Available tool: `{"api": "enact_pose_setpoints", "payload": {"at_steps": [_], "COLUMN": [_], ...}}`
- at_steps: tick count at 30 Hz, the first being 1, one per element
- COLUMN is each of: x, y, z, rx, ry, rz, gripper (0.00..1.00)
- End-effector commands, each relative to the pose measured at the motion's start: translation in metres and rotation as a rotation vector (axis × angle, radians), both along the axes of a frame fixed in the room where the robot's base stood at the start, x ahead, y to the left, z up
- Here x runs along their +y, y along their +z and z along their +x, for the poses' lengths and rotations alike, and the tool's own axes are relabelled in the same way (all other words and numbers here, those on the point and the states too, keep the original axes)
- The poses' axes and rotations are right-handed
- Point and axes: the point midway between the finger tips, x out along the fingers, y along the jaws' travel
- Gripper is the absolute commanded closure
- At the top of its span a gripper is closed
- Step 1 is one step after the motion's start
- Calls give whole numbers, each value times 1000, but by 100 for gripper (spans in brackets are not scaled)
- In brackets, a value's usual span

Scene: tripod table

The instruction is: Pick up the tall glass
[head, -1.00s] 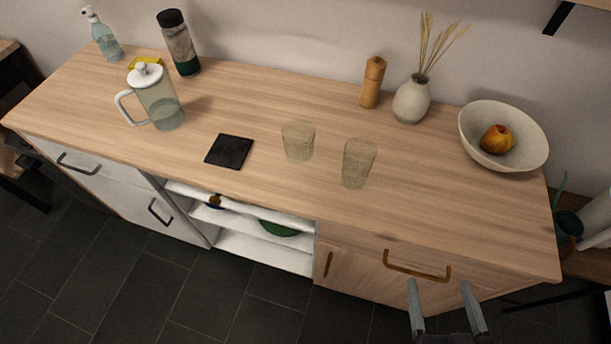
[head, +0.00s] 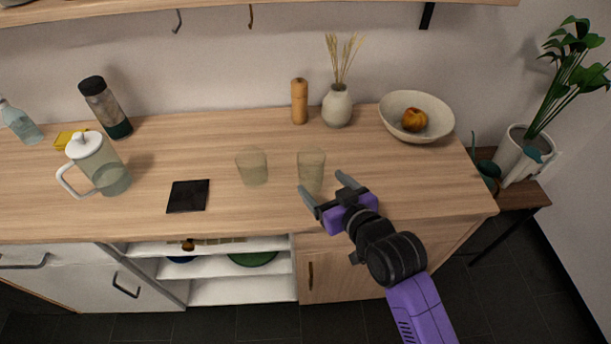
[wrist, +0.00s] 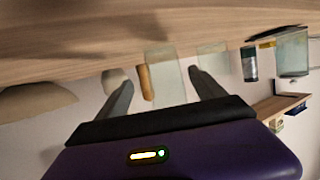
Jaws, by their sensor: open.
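The tall glass (head: 311,168) stands upright on the wooden counter, clear and slightly tinted, just right of a shorter glass (head: 252,167). My gripper (head: 321,182) is open and empty, reaching in from the lower right in the head view. Its left finger overlaps the lower part of the tall glass there. In the wrist view, which is upside down, the tall glass (wrist: 168,78) appears between the fingers of my gripper (wrist: 160,78). I cannot tell whether the glass is between the fingertips or just beyond them.
A wooden mill (head: 299,102), a vase with dried stems (head: 337,106) and a bowl (head: 436,124) with fruit stand behind. A black coaster (head: 187,196), a glass pitcher (head: 97,168) and a dark-capped bottle (head: 105,108) are left. The counter's front right is clear.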

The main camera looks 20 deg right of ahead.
Motion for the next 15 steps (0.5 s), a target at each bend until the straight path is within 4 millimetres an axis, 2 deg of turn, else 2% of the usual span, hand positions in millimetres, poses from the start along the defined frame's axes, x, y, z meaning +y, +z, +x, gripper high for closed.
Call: {"api": "enact_pose_setpoints", "payload": {"at_steps": [5, 15], "x": [3, 7], "y": [3, -9], "z": [15, 45], "rx": [4, 4], "ry": [5, 6], "rz": [7, 7], "gripper": [21, 21]}}
